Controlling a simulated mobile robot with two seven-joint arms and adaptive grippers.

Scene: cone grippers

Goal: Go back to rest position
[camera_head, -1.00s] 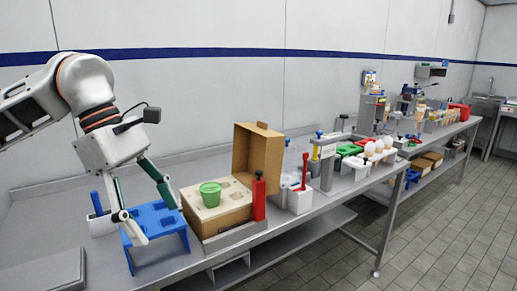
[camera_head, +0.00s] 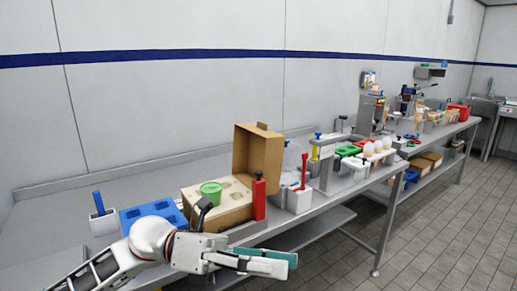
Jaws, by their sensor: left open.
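My left gripper (camera_head: 268,263) is at the bottom of the head view, in front of the table's near edge. Its fingers point right, open and empty, with a thin gap between them in this view. My left arm comes in from the bottom left and hides the lower part of the blue holder (camera_head: 150,212). The gripper is apart from the cardboard box (camera_head: 228,222), which stands behind it with its lid up. My right gripper is not in the view.
The long metal table (camera_head: 50,228) runs to the back right. A blue-handled tool stands in a white holder (camera_head: 104,222) at left. A red dispenser (camera_head: 259,198), a white container with a red tool (camera_head: 299,198) and several other items line the table. The floor (camera_head: 440,235) at right is clear.

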